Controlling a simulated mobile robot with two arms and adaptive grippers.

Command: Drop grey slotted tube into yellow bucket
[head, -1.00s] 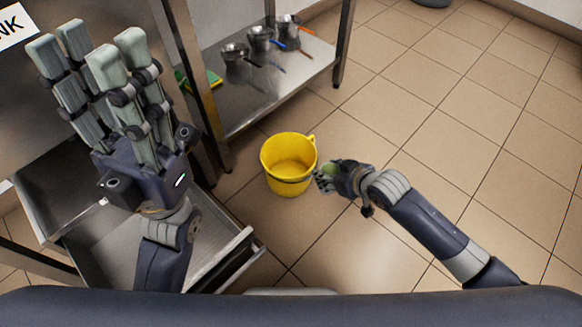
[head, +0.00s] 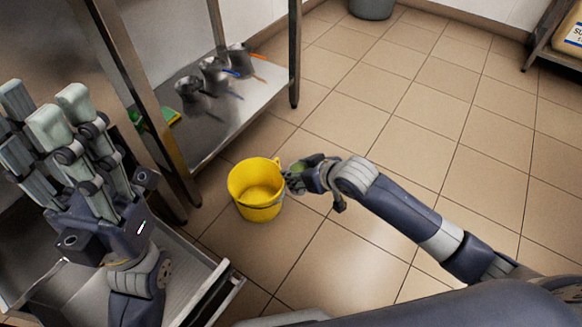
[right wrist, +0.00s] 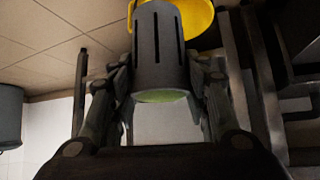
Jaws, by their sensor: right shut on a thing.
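The grey slotted tube (right wrist: 160,50) shows in the right wrist view, with dark slots along its side and a greenish end facing the camera. My right gripper (right wrist: 160,85) is shut on it, with fingers on both sides. In the head view my right gripper (head: 293,178) is just right of the yellow bucket's rim, and its hand largely hides the tube. The yellow bucket (head: 257,209) stands upright on the floor and looks empty. Its rim also shows behind the tube in the right wrist view (right wrist: 201,14). My left gripper (head: 45,120) is open and empty, fingers pointing up.
A steel rack shelf (head: 235,110) with several metal cups stands behind the bucket, its legs close by. A steel drawer or tray (head: 190,295) lies at the lower left. A grey bin (head: 371,8) is at the back. The tiled floor on the right is clear.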

